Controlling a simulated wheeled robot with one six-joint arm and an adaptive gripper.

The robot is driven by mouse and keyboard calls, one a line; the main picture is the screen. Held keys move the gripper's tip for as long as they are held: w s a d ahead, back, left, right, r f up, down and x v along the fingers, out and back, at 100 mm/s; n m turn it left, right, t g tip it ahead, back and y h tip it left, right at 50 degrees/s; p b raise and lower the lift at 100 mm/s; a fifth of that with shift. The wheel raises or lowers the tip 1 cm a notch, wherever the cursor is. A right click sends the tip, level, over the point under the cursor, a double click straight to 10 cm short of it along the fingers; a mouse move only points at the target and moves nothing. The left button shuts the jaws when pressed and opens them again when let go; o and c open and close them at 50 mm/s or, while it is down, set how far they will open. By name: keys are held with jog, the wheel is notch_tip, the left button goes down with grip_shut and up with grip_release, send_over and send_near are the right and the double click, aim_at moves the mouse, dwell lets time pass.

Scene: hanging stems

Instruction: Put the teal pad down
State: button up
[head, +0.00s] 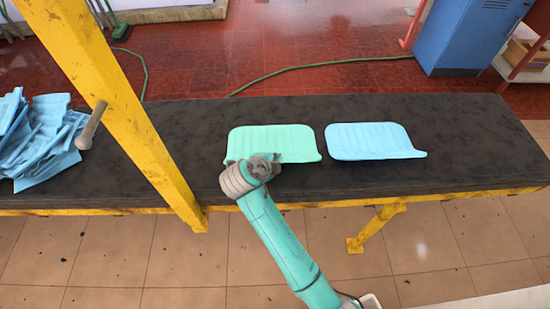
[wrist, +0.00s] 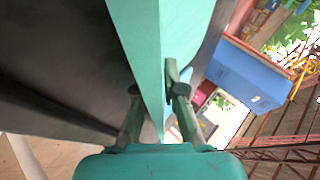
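The teal pad (head: 272,140) is a wide, ribbed sheet over the middle of the dark bench top, left of the light blue pad (head: 372,140). My gripper (head: 266,163) is at its near edge, and the wrist hides part of that edge. In the wrist view the teal pad (wrist: 150,50) runs between the two fingers of my gripper (wrist: 155,92), which are closed on its edge. The pad looks roughly level, but I cannot tell whether its underside touches the bench.
The dark bench (head: 460,172) has bare room at its right end. A pile of blue sheets (head: 38,138) lies at the left. A yellow post (head: 125,110) with a grey peg (head: 91,126) rises in front of the bench. A blue cabinet (head: 468,35) stands behind.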

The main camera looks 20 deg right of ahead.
jog(key=o, duration=0.4)
jog(key=shift+r, duration=0.1)
jog(key=v, duration=1.2)
